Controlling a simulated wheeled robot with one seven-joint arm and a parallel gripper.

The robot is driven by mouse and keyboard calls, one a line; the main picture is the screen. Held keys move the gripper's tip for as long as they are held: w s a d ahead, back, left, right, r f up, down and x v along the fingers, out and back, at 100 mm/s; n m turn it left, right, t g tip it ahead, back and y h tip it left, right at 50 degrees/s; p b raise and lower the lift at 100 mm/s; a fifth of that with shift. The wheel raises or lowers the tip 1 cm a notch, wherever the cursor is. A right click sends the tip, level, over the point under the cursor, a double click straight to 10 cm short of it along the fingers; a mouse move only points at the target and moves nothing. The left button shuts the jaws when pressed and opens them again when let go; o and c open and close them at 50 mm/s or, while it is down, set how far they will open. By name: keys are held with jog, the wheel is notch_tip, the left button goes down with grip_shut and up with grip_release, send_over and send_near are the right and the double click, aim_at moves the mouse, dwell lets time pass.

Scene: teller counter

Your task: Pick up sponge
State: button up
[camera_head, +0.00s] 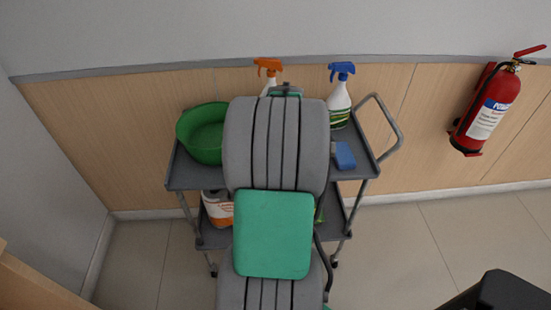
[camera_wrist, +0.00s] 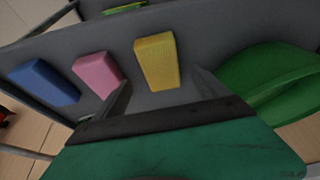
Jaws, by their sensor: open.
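Three sponges lie in a row on the grey cart top in the wrist view: a blue sponge (camera_wrist: 44,82), a pink sponge (camera_wrist: 98,73) and a yellow sponge (camera_wrist: 157,61). The blue sponge (camera_head: 344,155) also shows in the head view at the right of the cart top; my arm hides the other two there. My gripper (camera_wrist: 163,92) is open and empty in the wrist view. Its fingers point toward the cart top, with the yellow sponge beyond the gap between them. The pink sponge is just left of the left finger. In the head view my arm hides the fingers.
The grey two-shelf cart (camera_head: 183,178) stands against the wall. A green bowl (camera_head: 202,133) is at its left, close to the right finger in the wrist view (camera_wrist: 265,75). An orange-topped spray bottle (camera_head: 268,68) and a blue-topped one (camera_head: 340,103) stand at the back.

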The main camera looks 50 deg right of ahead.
jog(key=x, duration=0.4)
jog(key=shift+w+f, duration=0.1)
jog(key=shift+f, duration=0.1)
jog(key=shift+a, duration=0.1)
jog(key=shift+c, duration=0.3)
jog(key=c, duration=1.4)
